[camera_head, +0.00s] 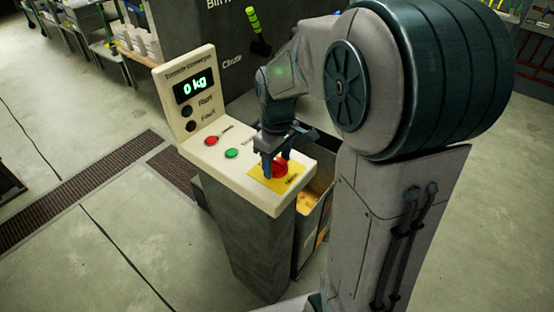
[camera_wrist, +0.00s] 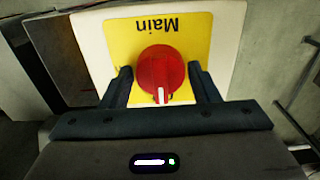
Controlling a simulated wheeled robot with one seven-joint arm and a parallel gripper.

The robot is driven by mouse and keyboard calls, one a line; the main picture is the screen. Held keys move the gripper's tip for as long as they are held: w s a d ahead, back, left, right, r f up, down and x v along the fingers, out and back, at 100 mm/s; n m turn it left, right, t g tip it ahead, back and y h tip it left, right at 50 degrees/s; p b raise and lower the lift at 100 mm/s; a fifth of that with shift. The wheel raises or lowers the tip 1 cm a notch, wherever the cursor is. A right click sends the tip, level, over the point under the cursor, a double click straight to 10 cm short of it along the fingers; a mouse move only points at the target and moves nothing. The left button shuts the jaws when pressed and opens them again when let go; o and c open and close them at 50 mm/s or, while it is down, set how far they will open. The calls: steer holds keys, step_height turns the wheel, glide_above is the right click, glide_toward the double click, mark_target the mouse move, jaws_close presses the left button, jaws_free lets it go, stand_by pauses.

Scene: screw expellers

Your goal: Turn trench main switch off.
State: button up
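The main switch (camera_wrist: 160,73) is a round red knob on a yellow plate marked "Main" (camera_wrist: 160,24). A white mark on the knob points toward the bottom of the wrist view. In the head view, the red knob (camera_head: 280,167) sits at the front right of the cream console top (camera_head: 222,160). My gripper (camera_wrist: 160,85) is open, with one dark finger on each side of the knob. Small gaps seem to show between the fingers and the knob. In the head view, my gripper (camera_head: 276,160) points down over the knob and partly hides it.
The console has a red button (camera_head: 211,141), a green button (camera_head: 232,154) and a display (camera_head: 194,86) reading 0 kg. Run and Fault lamps are dark. An open bin (camera_head: 313,225) stands behind the pedestal at right. Clear floor lies at left, with a grated strip.

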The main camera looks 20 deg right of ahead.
mark_target(277, 160)
steer(key=shift+o, duration=0.9)
step_height(277, 160, up, 14)
steer(key=shift+f, duration=0.1)
steer(key=s+f+m+t, duration=0.3)
steer(key=s+f+m, duration=0.4)
steer(key=s, duration=0.7)
steer(key=shift+f, duration=0.75)
steer(key=shift+s, duration=0.1)
